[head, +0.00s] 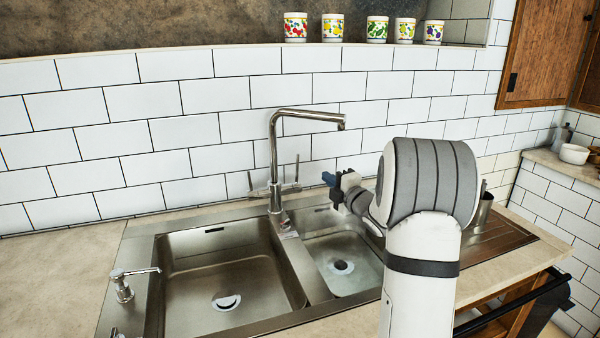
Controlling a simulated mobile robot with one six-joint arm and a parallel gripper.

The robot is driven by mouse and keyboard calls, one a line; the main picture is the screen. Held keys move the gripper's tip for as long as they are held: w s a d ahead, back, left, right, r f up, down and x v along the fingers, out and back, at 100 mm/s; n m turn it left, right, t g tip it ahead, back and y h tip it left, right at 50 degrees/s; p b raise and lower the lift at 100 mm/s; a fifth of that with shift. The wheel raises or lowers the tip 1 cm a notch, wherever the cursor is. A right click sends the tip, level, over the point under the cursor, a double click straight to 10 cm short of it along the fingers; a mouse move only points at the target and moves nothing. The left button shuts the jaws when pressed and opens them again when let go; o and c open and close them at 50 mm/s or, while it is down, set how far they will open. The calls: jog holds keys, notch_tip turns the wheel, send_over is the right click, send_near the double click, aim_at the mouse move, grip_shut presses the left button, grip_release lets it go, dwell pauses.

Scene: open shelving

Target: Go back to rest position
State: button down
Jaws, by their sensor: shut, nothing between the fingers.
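My gripper (328,181) is in the middle of the head view, at the end of my grey and white arm. Its blue fingertips are shut and empty and point left. In the picture it shows over the tiled wall, just right of the tall chrome faucet (275,150) and above the small sink basin (345,255). It appears apart from the faucet. My arm hides part of the small basin, the counter and the drainboard behind it.
A steel sink with a large left basin (228,265) sits in the beige counter (55,275). A soap dispenser (123,285) stands at its left edge. Several patterned cups line the ledge above. A wooden cabinet (545,55) hangs at right. The left counter is clear.

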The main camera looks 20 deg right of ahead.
jog(key=s+a+m+g+h+p, duration=0.1)
jog(key=s+a+m+g, duration=0.4)
jog(key=s, duration=0.7)
jog(key=s+a+f+m+g+h+p, duration=0.1)
jog(key=s+a+m+g+p, duration=0.2)
jog(key=s, duration=1)
jog(key=s+a+m+g+h+p, duration=0.1)
jog(key=s+a+m+g+p, duration=0.1)
jog(key=s+a+m+g, duration=0.5)
jog(key=s+a+m, duration=0.4)
jog(key=s+m, duration=0.1)
jog(key=s, duration=0.1)
jog(key=shift+s+a+f+g+h, duration=0.15)
jog(key=shift+f+g+h, duration=0.15)
jog(key=shift+f+h, duration=0.1)
